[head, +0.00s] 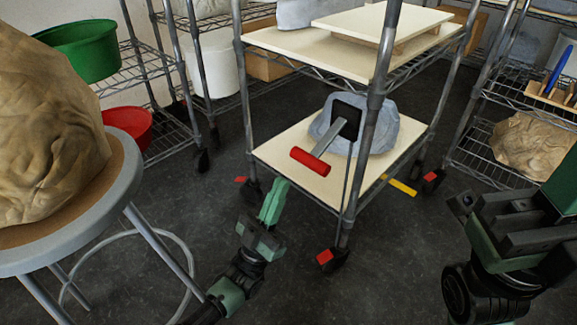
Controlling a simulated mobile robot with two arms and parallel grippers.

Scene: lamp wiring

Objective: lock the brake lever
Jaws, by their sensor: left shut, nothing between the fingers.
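The brake lever is a grey bar with a red handle (311,162), joined to a black plate (347,118) by the cart's front post. The bar slants down and left from the plate, with the handle over the lower shelf. My left gripper (275,190) is shut and empty, pointing up below and left of the red handle, apart from it. My right gripper or wrist (490,225) is at the right edge, far from the lever; its fingers cannot be made out clearly.
The wheeled cart has a cream lower shelf (285,155) with a grey-blue sack (385,135) behind the lever. Its casters have red tabs (325,257). A round stool (120,185) with a brown sack stands left. Wire racks stand behind and right. Dark floor between stool and cart is open.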

